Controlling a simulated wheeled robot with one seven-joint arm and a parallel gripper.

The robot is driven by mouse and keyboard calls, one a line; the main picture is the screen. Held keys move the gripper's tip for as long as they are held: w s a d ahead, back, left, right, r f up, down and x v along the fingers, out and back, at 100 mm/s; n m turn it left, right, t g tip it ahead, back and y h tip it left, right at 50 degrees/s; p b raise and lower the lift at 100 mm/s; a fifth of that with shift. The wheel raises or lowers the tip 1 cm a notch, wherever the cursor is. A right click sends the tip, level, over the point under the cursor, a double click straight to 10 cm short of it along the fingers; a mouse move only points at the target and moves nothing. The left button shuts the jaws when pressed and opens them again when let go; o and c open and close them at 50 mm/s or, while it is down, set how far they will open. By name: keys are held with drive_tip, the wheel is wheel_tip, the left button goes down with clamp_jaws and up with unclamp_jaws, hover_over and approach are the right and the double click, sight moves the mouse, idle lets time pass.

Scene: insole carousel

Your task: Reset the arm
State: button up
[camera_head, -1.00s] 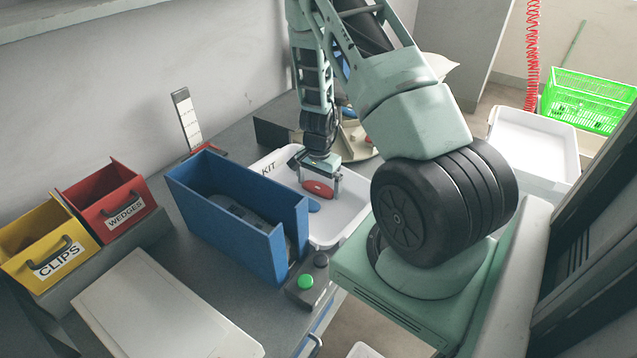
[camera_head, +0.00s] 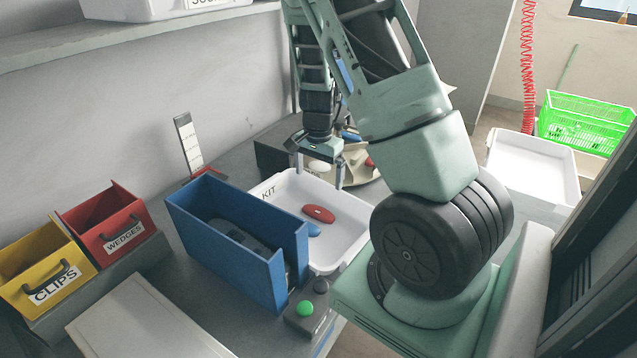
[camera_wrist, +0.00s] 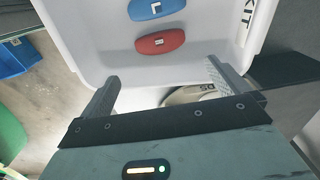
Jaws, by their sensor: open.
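My gripper (camera_head: 320,172) is open and empty, raised above the far edge of the white KIT tray (camera_head: 345,222). In the wrist view, its two fingers (camera_wrist: 165,92) stand wide apart with nothing between them. A red piece (camera_head: 319,214) lies in the tray, and it also shows in the wrist view (camera_wrist: 160,42). The gripper touches neither piece.
A blue open box (camera_head: 225,245) stands left of the tray. A button box with a green button (camera_head: 304,308) is in front. Red WEDGES (camera_head: 105,222) and yellow CLIPS (camera_head: 42,265) bins stand at left. A carousel (camera_head: 350,172) with pieces is behind the gripper.

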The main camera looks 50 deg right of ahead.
idle(0.6)
drive_tip(key=s+a+r+n+t, duration=0.1)
drive_tip(key=s+a+r+n, duration=0.1)
drive_tip(key=a+r+n, duration=0.65)
drive_tip(key=s+a+r+n+t, duration=0.2)
drive_tip(key=a+r+n, duration=0.3)
drive_tip(key=a+n, duration=0.65)
drive_tip(key=s+a+n+g, duration=0.1)
drive_tip(key=s+a+n, duration=0.1)
drive_tip(key=s+a, duration=0.4)
drive_tip(key=s+a+r+n+g, duration=0.1)
drive_tip(key=s+a, duration=0.6)
drive_tip(key=a, duration=0.7)
drive_tip(key=shift+a+r+n+g+y, duration=0.25)
drive_tip(key=shift+n+g, duration=0.25)
drive_tip(key=shift+n, duration=0.5)
